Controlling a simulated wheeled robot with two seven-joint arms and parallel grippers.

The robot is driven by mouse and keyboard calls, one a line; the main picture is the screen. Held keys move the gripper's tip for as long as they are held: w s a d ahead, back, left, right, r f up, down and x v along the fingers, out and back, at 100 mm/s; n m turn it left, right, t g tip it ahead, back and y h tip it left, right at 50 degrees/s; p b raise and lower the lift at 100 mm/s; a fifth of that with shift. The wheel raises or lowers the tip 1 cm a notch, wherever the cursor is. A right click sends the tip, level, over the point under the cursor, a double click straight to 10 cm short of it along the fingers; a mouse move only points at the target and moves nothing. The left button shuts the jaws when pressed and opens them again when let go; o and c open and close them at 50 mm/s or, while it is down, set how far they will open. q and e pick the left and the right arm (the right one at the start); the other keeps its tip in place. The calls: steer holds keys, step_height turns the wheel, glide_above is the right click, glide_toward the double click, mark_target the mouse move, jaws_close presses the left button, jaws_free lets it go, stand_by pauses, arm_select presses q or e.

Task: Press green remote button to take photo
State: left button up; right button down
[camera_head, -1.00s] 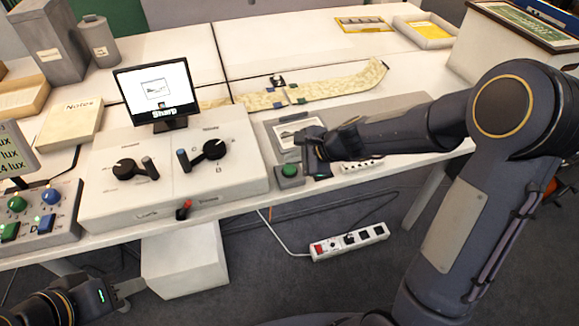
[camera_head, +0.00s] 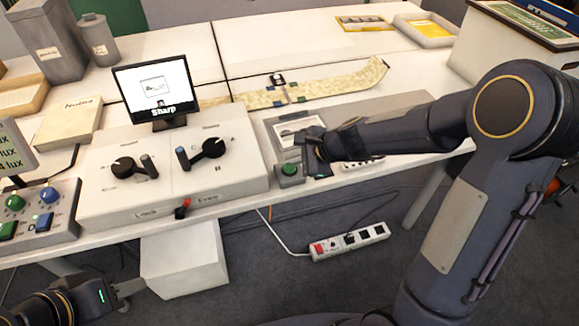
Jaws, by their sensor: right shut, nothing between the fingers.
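The green remote button (camera_head: 289,169) sits on a small grey box near the table's front edge, right of the white control box. My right gripper (camera_head: 311,174) is shut and points down just to the right of the button, very close to it. I cannot tell whether they touch. The monitor (camera_head: 155,90) behind the control box shows a small picture and the word "Sharp". My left gripper (camera_head: 122,290) is low at the bottom left, below the table's front edge, away from the button; its fingers are mostly unclear.
The white control box (camera_head: 210,190) with two black knobs stands left of the button. A panel with green and blue buttons (camera_head: 42,218) is further left. A long cream strip (camera_head: 330,88) lies behind. A power strip (camera_head: 349,242) lies on the floor.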

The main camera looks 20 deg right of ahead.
mark_target(294, 167)
steer(key=shift+f+b, duration=0.5)
steer(key=shift+f, duration=0.1)
stand_by(0.7)
stand_by(0.4)
steer(key=shift+r+p, duration=0.9)
steer(key=shift+r, duration=0.05)
steer(key=shift+r, duration=0.1)
step_height(294, 167, up, 5)
steer(key=p, duration=0.5)
